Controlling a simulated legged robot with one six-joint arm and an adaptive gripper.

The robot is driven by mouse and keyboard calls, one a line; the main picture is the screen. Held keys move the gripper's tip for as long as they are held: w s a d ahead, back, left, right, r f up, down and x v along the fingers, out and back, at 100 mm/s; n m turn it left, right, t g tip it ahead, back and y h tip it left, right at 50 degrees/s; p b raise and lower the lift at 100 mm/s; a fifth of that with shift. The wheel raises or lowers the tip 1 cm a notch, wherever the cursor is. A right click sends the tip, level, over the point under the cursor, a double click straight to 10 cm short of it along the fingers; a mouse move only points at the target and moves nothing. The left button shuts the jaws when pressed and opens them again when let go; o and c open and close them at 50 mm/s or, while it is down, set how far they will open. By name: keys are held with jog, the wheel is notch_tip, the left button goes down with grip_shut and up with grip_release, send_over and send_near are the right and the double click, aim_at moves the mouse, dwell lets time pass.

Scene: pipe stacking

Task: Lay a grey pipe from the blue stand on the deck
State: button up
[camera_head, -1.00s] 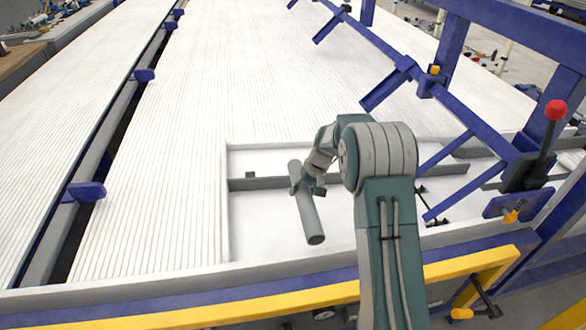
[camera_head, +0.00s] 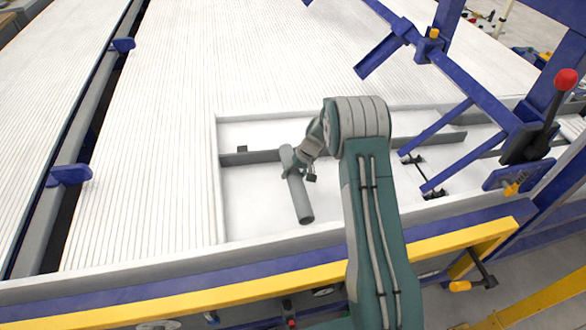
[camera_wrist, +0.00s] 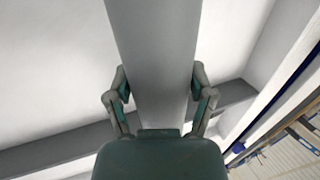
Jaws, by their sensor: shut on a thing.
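A short grey pipe (camera_head: 300,200) is held in my gripper (camera_head: 289,169) over the recessed white section of the deck. The gripper is shut around the pipe near its far end. In the wrist view the pipe (camera_wrist: 153,60) runs up between the two fingers of my gripper (camera_wrist: 158,88), which touch its sides. In the head view the pipe's near end is lower in the picture. I cannot tell whether the pipe touches the surface under it. The ribbed white deck (camera_head: 190,90) lies behind and to the left. Blue sloping stand arms (camera_head: 440,75) are at the right.
A grey crossbar (camera_head: 255,157) spans the recess. A yellow and blue rail (camera_head: 240,290) runs along the front. A red-knobbed lever (camera_head: 566,80) stands at the right. Blue brackets (camera_head: 70,174) line the gap at left. The ribbed deck is clear.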

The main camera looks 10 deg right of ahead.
jog(key=shift+f, duration=3.05)
jog(key=o, duration=1.2)
jog(key=shift+o, duration=0.2)
